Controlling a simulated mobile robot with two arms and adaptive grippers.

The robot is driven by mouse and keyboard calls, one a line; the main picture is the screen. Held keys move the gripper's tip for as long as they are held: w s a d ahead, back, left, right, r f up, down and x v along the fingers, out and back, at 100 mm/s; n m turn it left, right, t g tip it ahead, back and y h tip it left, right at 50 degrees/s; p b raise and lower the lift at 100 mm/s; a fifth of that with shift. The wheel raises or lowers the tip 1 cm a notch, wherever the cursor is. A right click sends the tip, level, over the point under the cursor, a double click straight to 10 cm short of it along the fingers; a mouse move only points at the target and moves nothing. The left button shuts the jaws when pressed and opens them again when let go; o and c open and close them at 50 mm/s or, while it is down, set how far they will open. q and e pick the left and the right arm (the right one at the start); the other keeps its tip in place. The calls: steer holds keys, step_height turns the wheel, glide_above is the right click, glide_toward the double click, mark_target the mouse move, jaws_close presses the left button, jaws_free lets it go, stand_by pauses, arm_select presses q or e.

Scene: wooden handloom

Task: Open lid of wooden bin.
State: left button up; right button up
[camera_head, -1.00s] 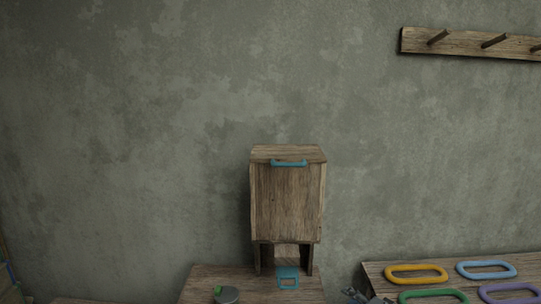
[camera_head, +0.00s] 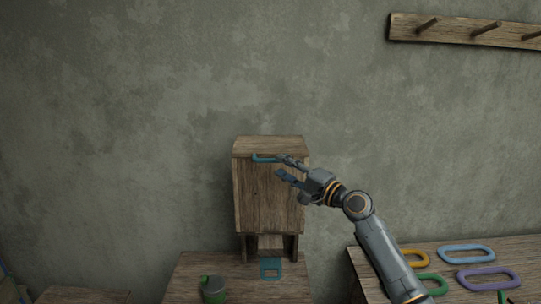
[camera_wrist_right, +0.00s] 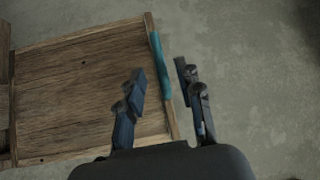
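The wooden bin (camera_head: 262,205) stands upright against the wall. Its lid (camera_head: 270,144) is closed on top, with a teal handle (camera_head: 261,158) along the front edge. My right gripper (camera_head: 281,167) is open at the right part of the handle and covers some of it. In the right wrist view the bin's wooden face (camera_wrist_right: 75,85) fills the left. The handle (camera_wrist_right: 157,62) appears between the spread fingers (camera_wrist_right: 160,74) there; whether they touch it cannot be told. My left gripper is not in view.
A table (camera_head: 195,272) below the bin holds a dark cup with green (camera_head: 213,290) and a teal piece (camera_head: 270,268). Coloured rings, one of them blue (camera_head: 467,254), lie on a table at the right. A peg rack (camera_head: 460,30) hangs on the wall.

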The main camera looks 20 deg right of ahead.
mark_target(271, 161)
steer(key=shift+p+x, duration=0.45)
steer(key=shift+x, duration=2.25)
steer(key=shift+c, duration=0.5)
jaws_close()
